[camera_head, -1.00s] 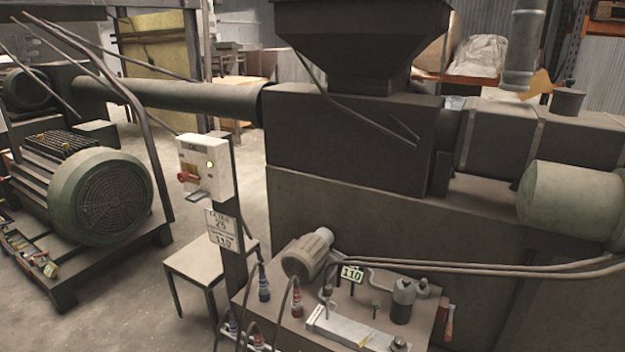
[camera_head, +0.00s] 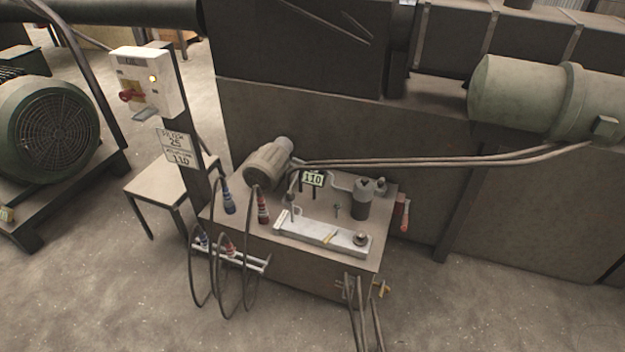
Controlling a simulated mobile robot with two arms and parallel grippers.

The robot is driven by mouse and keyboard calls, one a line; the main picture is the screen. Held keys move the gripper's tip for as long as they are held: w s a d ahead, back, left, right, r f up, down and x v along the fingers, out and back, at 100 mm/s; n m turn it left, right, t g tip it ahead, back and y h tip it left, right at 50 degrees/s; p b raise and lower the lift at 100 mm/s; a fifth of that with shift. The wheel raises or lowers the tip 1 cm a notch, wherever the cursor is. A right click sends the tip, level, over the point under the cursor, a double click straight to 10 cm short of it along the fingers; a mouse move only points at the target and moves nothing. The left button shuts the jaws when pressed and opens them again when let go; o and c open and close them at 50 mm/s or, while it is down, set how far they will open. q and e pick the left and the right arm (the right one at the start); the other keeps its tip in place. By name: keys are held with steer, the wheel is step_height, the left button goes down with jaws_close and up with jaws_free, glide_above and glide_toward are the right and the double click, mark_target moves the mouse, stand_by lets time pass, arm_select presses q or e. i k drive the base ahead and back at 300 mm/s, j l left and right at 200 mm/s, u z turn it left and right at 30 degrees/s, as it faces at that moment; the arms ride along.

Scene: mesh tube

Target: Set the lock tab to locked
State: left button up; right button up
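A white control box (camera_head: 147,82) marked "OIL" stands on a dark post at the upper left. It carries a red rotary switch (camera_head: 130,95) on a yellow plate and a lit yellow lamp (camera_head: 153,78). A small grey tab (camera_head: 146,114) sticks out at its lower edge. This may be the lock tab, but I cannot tell for sure, nor whether it is locked. Neither of my grippers is in view.
A hydraulic unit (camera_head: 290,262) with a motor, cables and hoses stands in the middle. A big green motor (camera_head: 50,130) is at left. The front floor (camera_head: 500,310) is clear.

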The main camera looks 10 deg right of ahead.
mark_target(335, 233)
steer(key=i+l, duration=1)
steer(key=i, duration=0.15)
steer(key=l+z, duration=0.05)
